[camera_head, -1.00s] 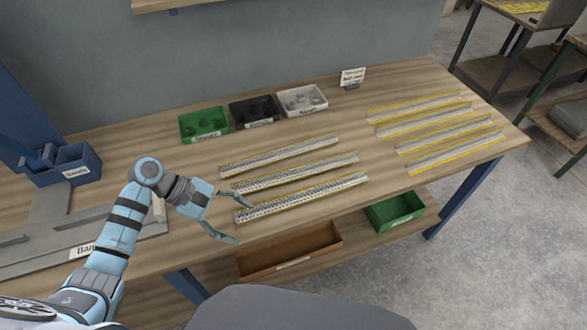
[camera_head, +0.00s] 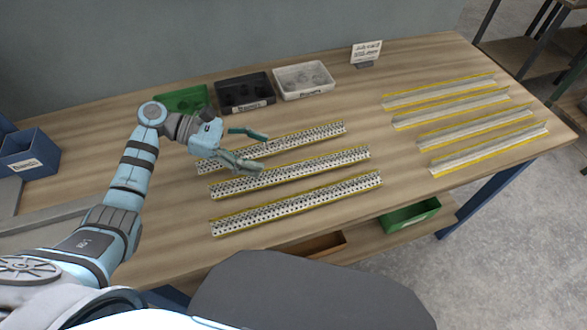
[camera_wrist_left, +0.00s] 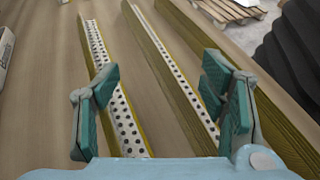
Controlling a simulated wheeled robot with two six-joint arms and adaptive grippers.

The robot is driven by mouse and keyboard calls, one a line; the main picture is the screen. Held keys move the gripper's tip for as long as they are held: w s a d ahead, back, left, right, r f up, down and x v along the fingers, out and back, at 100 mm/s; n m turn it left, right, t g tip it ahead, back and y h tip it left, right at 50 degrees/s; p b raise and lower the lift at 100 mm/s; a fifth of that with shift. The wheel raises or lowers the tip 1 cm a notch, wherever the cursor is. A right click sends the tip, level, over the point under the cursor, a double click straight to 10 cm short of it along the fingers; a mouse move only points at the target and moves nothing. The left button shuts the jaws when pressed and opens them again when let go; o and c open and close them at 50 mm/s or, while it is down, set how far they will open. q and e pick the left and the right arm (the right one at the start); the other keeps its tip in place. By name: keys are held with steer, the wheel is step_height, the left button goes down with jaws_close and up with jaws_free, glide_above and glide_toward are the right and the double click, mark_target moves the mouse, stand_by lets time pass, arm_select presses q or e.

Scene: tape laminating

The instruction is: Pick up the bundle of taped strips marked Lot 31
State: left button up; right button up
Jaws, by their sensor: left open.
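Three perforated, yellow-edged strip bundles lie side by side mid-table: a back one (camera_head: 318,133), a middle one (camera_head: 310,169) and a front one (camera_head: 300,203). I cannot read a Lot 31 mark on any of them. My left gripper (camera_head: 262,152) is open and empty, over the left part of the back and middle bundles, partly hiding the back one. In the left wrist view its fingers (camera_wrist_left: 160,98) are spread wide. One perforated strip (camera_wrist_left: 101,62) runs by the left finger and another (camera_wrist_left: 172,65) toward the right finger. My right gripper is not in view.
Several paler yellow-edged strips (camera_head: 465,104) lie at the table's right. Green (camera_head: 181,99), black (camera_head: 243,91) and white (camera_head: 303,80) bins stand at the back, beside a small sign (camera_head: 366,51). A blue bin (camera_head: 30,152) is at left. Bare tabletop separates the strip groups.

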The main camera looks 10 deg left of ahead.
mark_target(289, 165)
arm_select(q)
steer(key=x, duration=0.4)
steer(key=b+x, duration=0.1)
steer(key=x, duration=0.4)
steer(key=shift+d+f, duration=0.1)
steer(key=shift+f, duration=0.2)
steer(key=shift+s, duration=0.25)
jaws_close()
